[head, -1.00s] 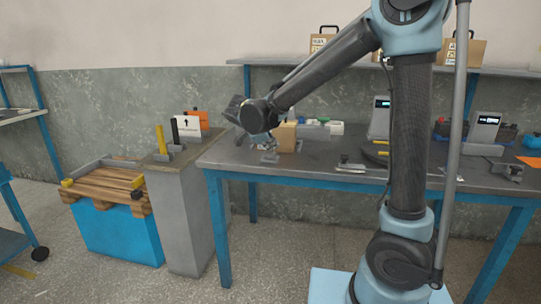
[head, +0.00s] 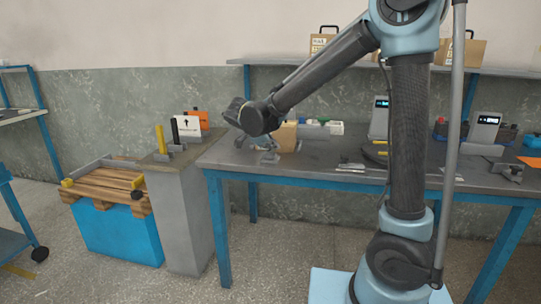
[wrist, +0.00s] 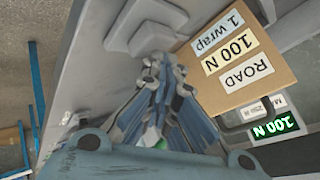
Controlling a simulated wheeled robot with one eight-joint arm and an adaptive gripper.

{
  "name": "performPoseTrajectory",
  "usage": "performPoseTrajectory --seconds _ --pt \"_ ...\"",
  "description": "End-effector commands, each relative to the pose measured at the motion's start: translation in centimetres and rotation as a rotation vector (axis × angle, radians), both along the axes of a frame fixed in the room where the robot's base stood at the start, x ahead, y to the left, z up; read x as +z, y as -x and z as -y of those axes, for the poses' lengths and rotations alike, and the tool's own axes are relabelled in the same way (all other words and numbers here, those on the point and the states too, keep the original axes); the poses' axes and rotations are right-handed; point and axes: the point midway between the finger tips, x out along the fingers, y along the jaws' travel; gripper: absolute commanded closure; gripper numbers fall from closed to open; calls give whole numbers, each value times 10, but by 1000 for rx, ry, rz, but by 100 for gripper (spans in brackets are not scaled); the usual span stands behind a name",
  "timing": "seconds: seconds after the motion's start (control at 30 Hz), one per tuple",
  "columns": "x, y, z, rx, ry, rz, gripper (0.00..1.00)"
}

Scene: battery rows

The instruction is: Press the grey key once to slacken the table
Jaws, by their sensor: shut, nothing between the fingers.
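My gripper (head: 266,143) points down over the left end of the workbench (head: 330,172). In the wrist view its closed fingers (wrist: 154,62) meet with nothing between them. Just beyond the fingertips is a raised light-grey stepped piece (wrist: 138,20), which may be the grey key. In the head view a small grey piece (head: 270,158) sits on the bench below the gripper. I cannot tell whether the fingertips touch it. A brown block (wrist: 240,62) labelled "1 wrap", "100 N" and "ROAD" stands close beside the fingers.
On the bench are grey readout units (head: 379,118) and flat tools (head: 350,168). A grey pedestal (head: 187,220) with yellow and black posts stands left, beside a pallet (head: 105,188) on a blue base. Open floor lies in front.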

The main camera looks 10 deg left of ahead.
Motion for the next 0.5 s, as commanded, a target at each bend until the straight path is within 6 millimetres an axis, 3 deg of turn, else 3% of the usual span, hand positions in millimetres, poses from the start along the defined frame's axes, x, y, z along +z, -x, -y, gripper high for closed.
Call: performPoseTrajectory --seconds 0.5 --pt "-5 0 0 0 0 0 100"
